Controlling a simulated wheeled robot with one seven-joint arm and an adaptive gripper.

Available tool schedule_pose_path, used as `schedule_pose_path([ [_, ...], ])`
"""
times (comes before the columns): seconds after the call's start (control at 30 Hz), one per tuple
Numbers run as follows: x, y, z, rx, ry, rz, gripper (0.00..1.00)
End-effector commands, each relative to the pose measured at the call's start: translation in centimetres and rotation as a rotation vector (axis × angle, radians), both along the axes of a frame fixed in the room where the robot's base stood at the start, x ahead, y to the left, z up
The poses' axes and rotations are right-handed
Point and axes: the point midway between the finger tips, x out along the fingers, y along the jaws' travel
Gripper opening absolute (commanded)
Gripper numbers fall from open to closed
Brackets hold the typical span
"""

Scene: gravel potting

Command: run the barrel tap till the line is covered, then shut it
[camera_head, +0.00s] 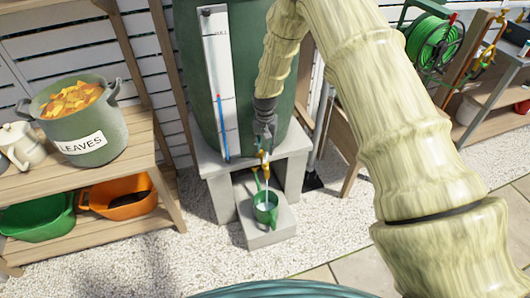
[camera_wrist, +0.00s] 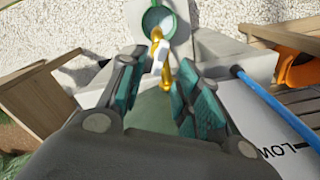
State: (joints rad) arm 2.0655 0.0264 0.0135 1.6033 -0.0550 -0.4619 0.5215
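The green rain barrel (camera_head: 190,60) stands on a grey block stand. Its brass tap (camera_head: 265,157) is low on its front; in the wrist view the tap (camera_wrist: 157,36) shows yellow, with a pale piece beside it. A thin pale stream seems to fall from the tap into a green can (camera_head: 263,214) on a lower block. The can (camera_wrist: 150,30) shows partly in the wrist view; I cannot make out a line inside. My gripper (camera_head: 265,135) is just above the tap. In the wrist view my gripper (camera_wrist: 155,88) has its fingers apart, with nothing clearly held.
The barrel's white gauge board (camera_head: 222,60) has a blue tube and a pink mark. A shelf (camera_head: 150,150) at left holds a leaves pot (camera_head: 85,120), with green (camera_head: 35,222) and orange (camera_head: 120,200) tubs below. A hose reel (camera_head: 432,42) is at right. Gravel is open in front.

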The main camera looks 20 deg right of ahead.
Motion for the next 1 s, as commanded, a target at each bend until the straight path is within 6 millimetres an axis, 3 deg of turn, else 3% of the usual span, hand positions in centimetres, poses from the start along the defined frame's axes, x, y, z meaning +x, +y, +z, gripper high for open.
schedule_pose_path([
  [0.2, 0.0, 0.0, 3.8, 0.000, -0.001, -0.001, 0.33],
  [0.43, 0.0, 0.0, 6.3, 0.000, 0.000, 0.000, 0.33],
  [0.87, -0.1, 0.0, 6.9, 0.000, 0.001, 0.000, 0.33],
  [1.0, -1.1, 0.0, 5.6, 0.002, 0.006, 0.010, 0.33],
])
